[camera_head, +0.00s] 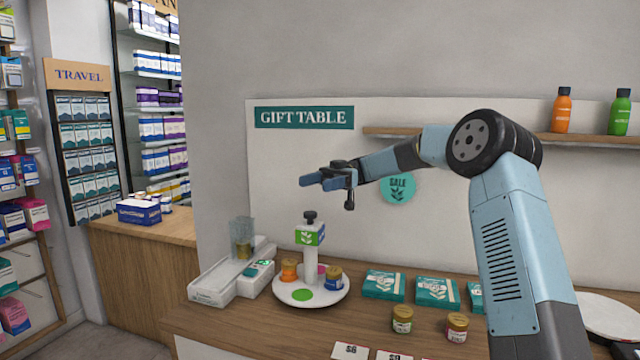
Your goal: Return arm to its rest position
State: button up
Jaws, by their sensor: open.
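My arm (509,236) rises from the lower right, bends at a large black joint and reaches left over the counter. My gripper (318,183) is at the end of it, open and empty, in front of the white back panel. It points left and stays well above the round white stand (312,291), touching nothing that I can see. The stand has a central post with a green-and-white box (310,235) at its top and a dark knob above. An orange jar (289,269) and a blue jar with a gold lid (333,279) stand on its plate.
The wooden counter (240,325) holds a white device (228,280), teal boxes (384,284) and two gold-lidded jars (402,319). A wall shelf (590,139) with orange (562,110) and green (620,112) bottles is behind my arm. Space above the counter's left part is free.

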jog(key=shift+s+d+r, duration=0.1)
jog(key=shift+s, duration=0.2)
